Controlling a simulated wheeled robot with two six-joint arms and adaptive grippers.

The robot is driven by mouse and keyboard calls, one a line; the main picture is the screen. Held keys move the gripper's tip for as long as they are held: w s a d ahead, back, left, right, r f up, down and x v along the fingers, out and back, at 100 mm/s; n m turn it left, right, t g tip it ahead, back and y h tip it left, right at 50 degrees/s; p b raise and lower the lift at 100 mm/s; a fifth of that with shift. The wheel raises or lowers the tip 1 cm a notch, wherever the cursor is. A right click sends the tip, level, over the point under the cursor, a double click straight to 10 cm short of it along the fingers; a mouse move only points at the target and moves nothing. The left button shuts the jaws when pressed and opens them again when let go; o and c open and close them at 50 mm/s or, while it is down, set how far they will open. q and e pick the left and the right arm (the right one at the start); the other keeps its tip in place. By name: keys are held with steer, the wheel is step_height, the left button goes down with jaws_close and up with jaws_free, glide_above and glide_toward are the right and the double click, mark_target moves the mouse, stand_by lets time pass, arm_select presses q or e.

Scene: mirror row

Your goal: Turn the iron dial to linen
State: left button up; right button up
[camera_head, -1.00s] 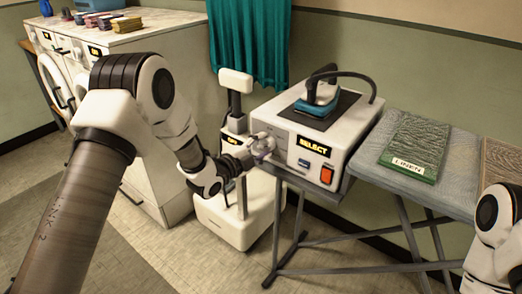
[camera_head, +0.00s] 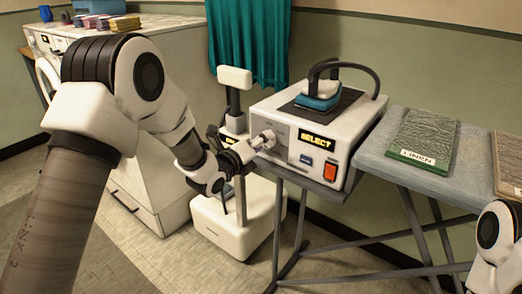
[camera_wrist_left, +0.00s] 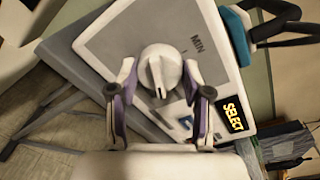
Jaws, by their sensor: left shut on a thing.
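The iron station (camera_head: 345,125) is a white box with a grey front panel, a lit SELECT display (camera_head: 317,142) and a blue-and-white iron (camera_head: 318,97) on top. My left gripper (camera_head: 266,138) is at the left of its front and shut on the dial. In the left wrist view, the round white dial (camera_wrist_left: 160,66) sits between the two fingers (camera_wrist_left: 160,74); its ridge points toward the bottom of the picture. A MIN mark (camera_wrist_left: 196,46) shows on the panel beside it. A green folded cloth labelled LINEN (camera_head: 425,138) lies on the ironing board.
A red switch (camera_head: 330,172) and a small blue button (camera_head: 306,160) are on the station front. The grey ironing board (camera_head: 385,160) stands on metal legs. A white wheeled stand (camera_head: 240,225) is close under my left gripper. Another cloth (camera_head: 508,165) lies at the right edge.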

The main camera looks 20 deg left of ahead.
arm_select(q)
steer(key=shift+d+f+m+y+b, duration=0.1)
steer(key=shift+m+y+b, duration=0.05)
steer(key=shift+m+b, duration=1.5)
steer(key=shift+f+m+y+b, duration=0.1)
steer(key=shift+m+y+b, duration=0.05)
steer(key=shift+m+b, duration=1.45)
steer(key=shift+r+t, duration=0.1)
steer(key=shift+t, duration=0.2)
steer(key=o, duration=1.2)
steer(key=v, duration=1.2)
